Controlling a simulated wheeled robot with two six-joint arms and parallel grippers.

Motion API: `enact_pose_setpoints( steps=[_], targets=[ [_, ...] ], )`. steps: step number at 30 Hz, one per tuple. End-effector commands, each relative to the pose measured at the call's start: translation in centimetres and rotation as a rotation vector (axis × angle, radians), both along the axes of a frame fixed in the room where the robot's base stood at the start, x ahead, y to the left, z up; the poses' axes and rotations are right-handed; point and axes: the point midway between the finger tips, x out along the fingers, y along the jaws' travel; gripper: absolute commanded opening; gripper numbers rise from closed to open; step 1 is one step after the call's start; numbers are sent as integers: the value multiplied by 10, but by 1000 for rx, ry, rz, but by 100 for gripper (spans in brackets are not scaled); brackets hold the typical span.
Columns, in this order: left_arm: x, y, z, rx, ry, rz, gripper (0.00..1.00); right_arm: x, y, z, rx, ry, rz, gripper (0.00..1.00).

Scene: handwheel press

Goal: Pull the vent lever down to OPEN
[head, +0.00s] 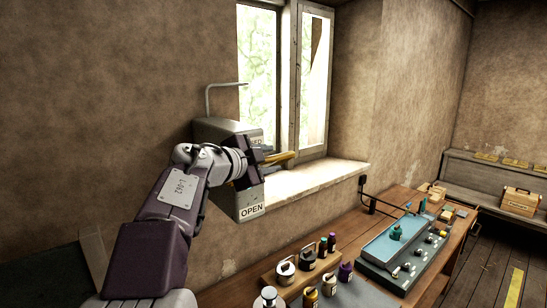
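The grey vent box (214,131) is on the wall left of the window. It has an OPEN label (252,210) at its lower end and a partly covered label near its top. A yellowish bar (281,158), which looks like the vent lever, sticks out to the right between the two labels. My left gripper (262,158) is at the bar, in front of the box, and hides its inner end. I cannot tell whether the fingers are closed around the bar. My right gripper is not in view.
Below, a wooden bench (405,202) carries a rack of bottles (307,258) and a blue-topped panel (395,238) with knobs. The window sill (318,177) is to the right of the box. A thin bent pipe (226,85) rises above the box.

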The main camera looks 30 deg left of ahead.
Motion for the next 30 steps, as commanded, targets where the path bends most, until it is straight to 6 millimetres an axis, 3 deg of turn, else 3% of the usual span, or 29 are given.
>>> enact_pose_setpoints(
  steps=[6,13,17,18,30],
  targets=[
    [22,-2,-4,0,-1,-1,38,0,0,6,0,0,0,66],
    [23,-1,-5,0,0,0,38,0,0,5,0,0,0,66],
    [23,-1,-5,0,0,0,5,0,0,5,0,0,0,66],
    [22,-1,-5,0,0,0,0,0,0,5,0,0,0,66],
    [22,-1,-5,0,0,0,0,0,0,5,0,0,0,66]
  ],
)
